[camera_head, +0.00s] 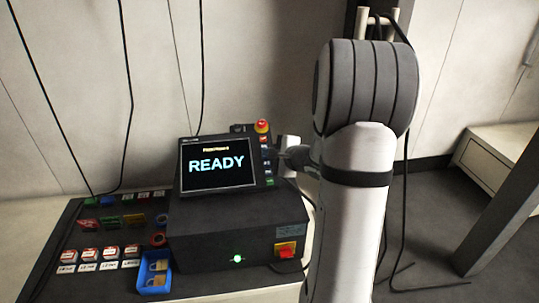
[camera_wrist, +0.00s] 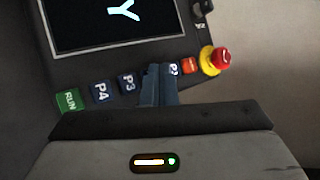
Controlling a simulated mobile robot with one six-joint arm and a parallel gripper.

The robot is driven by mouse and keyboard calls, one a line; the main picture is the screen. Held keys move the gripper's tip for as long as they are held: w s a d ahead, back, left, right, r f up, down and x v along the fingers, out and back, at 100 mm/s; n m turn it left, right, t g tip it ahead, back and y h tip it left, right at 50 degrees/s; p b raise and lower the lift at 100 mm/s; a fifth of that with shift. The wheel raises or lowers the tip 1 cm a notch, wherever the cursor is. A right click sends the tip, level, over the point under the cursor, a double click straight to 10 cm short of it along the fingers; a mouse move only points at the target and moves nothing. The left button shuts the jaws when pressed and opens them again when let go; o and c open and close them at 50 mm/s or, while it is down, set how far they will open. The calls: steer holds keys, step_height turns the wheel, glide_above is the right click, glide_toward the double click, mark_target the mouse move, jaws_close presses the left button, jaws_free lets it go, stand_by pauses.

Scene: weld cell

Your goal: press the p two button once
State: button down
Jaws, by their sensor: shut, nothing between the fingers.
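The P2 button (camera_wrist: 175,69) is a dark blue key with a white label in the wrist view, partly hidden by my fingers. In the head view my gripper (camera_head: 281,154) is at the right side of the control box. The screen (camera_head: 217,164) reads READY.
The P4 button (camera_wrist: 100,91) and green RUN button (camera_wrist: 68,100) continue the row. A red and yellow emergency stop (camera_wrist: 214,60) is close by. A blue tray (camera_head: 144,275) with padlocks and a red-yellow switch (camera_head: 286,250) are at the box's front. Cables hang behind.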

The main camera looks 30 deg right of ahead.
steer(key=shift+s+a+r, duration=0.1)
steer(key=shift+s+r, duration=0.3)
steer(key=shift+r, duration=0.35)
steer(key=r+p, duration=0.1)
steer(key=s+r, duration=0.1)
steer(key=r, duration=0.1)
steer(key=s+r+p, duration=0.1)
steer(key=shift+s+a+r+p, duration=0.1)
steer(key=shift+a+r+p, duration=0.15)
steer(key=shift+a+p, duration=0.1)
stand_by(0.5)
